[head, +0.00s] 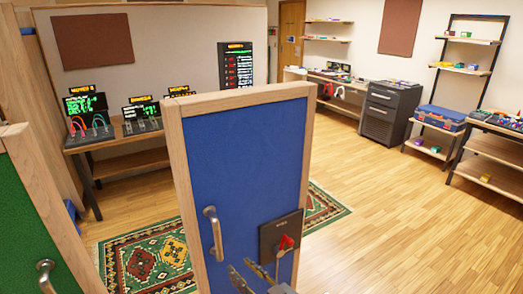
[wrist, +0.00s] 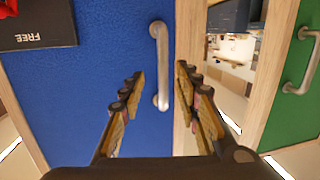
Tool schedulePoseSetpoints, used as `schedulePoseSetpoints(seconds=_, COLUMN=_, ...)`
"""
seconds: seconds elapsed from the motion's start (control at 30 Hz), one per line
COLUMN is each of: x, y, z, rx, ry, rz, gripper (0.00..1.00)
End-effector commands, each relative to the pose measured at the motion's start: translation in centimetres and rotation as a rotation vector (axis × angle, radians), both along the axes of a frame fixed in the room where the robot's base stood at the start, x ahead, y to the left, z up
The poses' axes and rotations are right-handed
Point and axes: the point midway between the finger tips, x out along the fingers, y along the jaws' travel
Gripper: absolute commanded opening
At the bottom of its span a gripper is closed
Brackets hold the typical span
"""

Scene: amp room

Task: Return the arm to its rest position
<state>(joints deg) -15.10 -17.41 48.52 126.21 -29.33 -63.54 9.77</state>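My gripper (head: 251,274) shows at the bottom of the head view, in front of the lower part of a blue wood-framed door (head: 246,160). In the wrist view my gripper (wrist: 160,82) is open, its two fingers wide apart with nothing held between them. The blue door (wrist: 90,85) fills the left of that view. Its metal handle (wrist: 162,65) shows upright beyond and between the fingertips. I cannot tell the gap between fingers and handle. Most of my arm is out of view.
A dark plate with a red switch (head: 284,241) is on the blue door. A green panel (head: 40,215) with a handle (head: 45,277) stands at left. Behind are a patterned rug (head: 120,262), a bench of lit devices (head: 130,140) and shelves. The wooden floor (head: 400,220) at right is clear.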

Motion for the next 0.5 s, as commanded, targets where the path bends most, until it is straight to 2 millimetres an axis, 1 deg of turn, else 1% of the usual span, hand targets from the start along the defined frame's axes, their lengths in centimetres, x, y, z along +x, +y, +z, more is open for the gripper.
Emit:
schedulePoseSetpoints(seconds=0.1, x=0.0, y=-2.1, z=-5.2, rx=-0.136, ry=0.142, rz=-0.064, gripper=0.33)
schedulePoseSetpoints(seconds=0.2, x=-0.5, y=-4.7, z=-8.6, rx=-0.257, ry=0.273, rz=-0.128, gripper=0.33)
schedulePoseSetpoints(seconds=0.23, x=-0.7, y=-5.5, z=-9.3, rx=-0.29, ry=0.308, rz=-0.148, gripper=0.33)
schedulePoseSetpoints(seconds=0.3, x=-1.3, y=-7.6, z=-10.4, rx=-0.36, ry=0.389, rz=-0.195, gripper=0.33)
schedulePoseSetpoints(seconds=0.37, x=-2.0, y=-9.4, z=-10.8, rx=-0.413, ry=0.458, rz=-0.236, gripper=0.33)
schedulePoseSetpoints(seconds=0.43, x=-3.0, y=-11.6, z=-10.8, rx=-0.467, ry=0.537, rz=-0.285, gripper=0.33)
schedulePoseSetpoints(seconds=0.5, x=-4.3, y=-13.7, z=-10.3, rx=-0.509, ry=0.617, rz=-0.332, gripper=0.33)
